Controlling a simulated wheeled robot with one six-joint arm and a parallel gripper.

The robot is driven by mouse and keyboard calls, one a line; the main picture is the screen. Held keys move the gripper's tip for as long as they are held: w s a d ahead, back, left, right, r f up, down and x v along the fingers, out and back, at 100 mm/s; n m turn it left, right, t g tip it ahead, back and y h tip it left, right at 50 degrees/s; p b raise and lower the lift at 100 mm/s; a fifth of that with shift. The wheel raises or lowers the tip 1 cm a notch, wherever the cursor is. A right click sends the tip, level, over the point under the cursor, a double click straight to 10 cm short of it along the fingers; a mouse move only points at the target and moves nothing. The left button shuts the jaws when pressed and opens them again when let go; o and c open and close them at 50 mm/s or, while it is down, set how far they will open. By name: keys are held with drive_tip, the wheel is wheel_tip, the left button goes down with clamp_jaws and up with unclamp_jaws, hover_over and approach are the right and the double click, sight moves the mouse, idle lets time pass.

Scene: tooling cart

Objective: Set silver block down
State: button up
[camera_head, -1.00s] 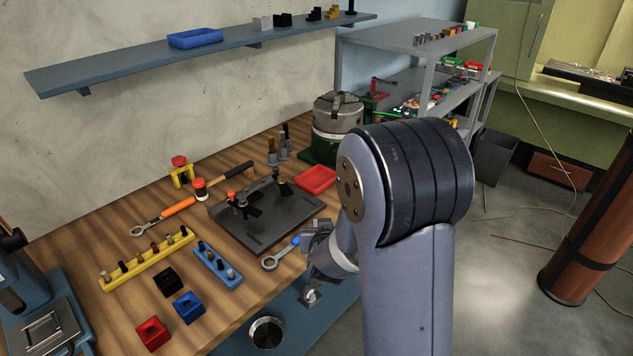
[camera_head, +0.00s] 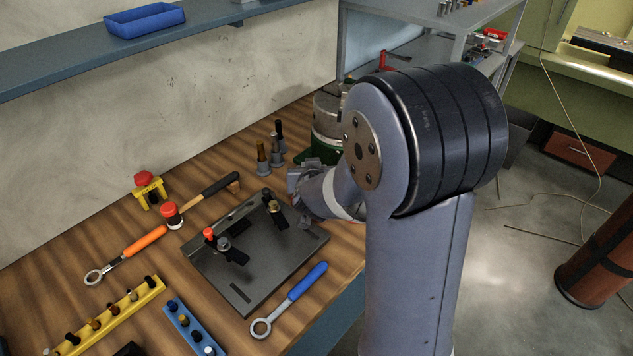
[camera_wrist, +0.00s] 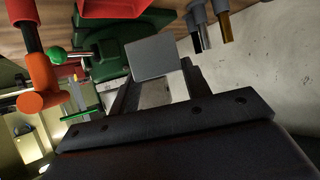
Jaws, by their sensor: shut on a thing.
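The silver block (camera_wrist: 155,57) is a plain light grey, flat-faced piece between my two finger ends in the wrist view. My gripper (camera_wrist: 157,80) is shut on it. In the head view my gripper (camera_head: 297,183) is beyond the right back side of the dark fixture plate (camera_head: 225,277), over the wooden bench. The block itself cannot be made out there, being hidden by the gripper and arm. Whether it touches any surface cannot be told.
Tool holders (camera_head: 270,155) stand close left of my gripper. Clamps (camera_head: 272,207) rise from the plate. A red tray (camera_wrist: 112,8) and green machine base (camera_wrist: 120,45) are close in the wrist view. A blue-handled wrench (camera_head: 290,298) lies at the bench front.

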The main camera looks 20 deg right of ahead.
wheel_tip(320, 180, down, 6)
drive_tip(key=shift+f+b, duration=0.15)
drive_tip(key=shift+b, duration=0.6)
drive_tip(key=shift+s+f, duration=0.2)
drive_tip(key=shift+f, duration=1.8)
clamp_jaws()
drive_tip(key=o, duration=0.8)
unclamp_jaws()
drive_tip(key=o, duration=0.3)
drive_tip(key=shift+w, duration=0.15)
drive_tip(key=shift+r, duration=0.15)
drive_tip(key=shift+r, duration=0.15)
drive_tip(key=v, duration=1.2)
drive_tip(key=shift+w, duration=0.15)
